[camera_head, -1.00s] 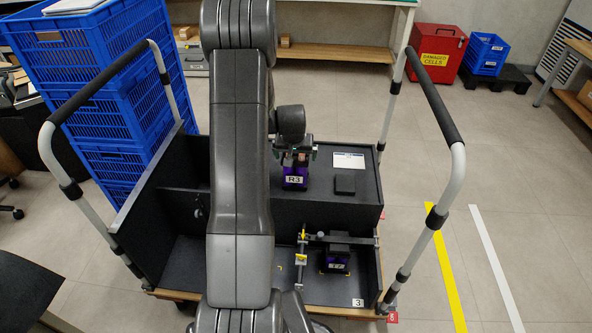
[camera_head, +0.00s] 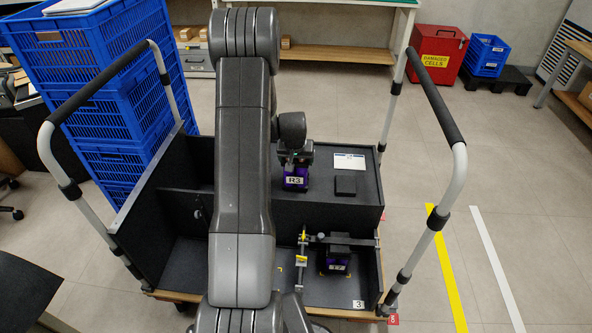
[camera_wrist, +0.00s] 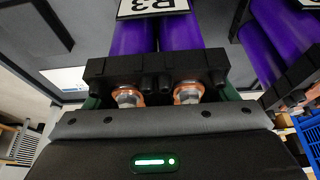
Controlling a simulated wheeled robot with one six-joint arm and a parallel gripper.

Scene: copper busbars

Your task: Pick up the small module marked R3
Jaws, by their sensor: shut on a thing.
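The small module marked R3 (camera_head: 295,181) is purple with a black top and a white label, upright on the raised black deck of the cart. My gripper (camera_head: 296,160) is directly above it and shut on its top end. In the wrist view the R3 module (camera_wrist: 155,72) fills the middle, with its purple cells, black cap and two copper terminals. Its label appears upside down at the top edge. The fingertips are mostly hidden there. I cannot see any gap under the module.
A black block (camera_head: 345,186) and a white card (camera_head: 349,161) lie right of R3 on the deck. Cart handrails (camera_head: 437,100) flank both sides. Blue crates (camera_head: 110,110) stand left.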

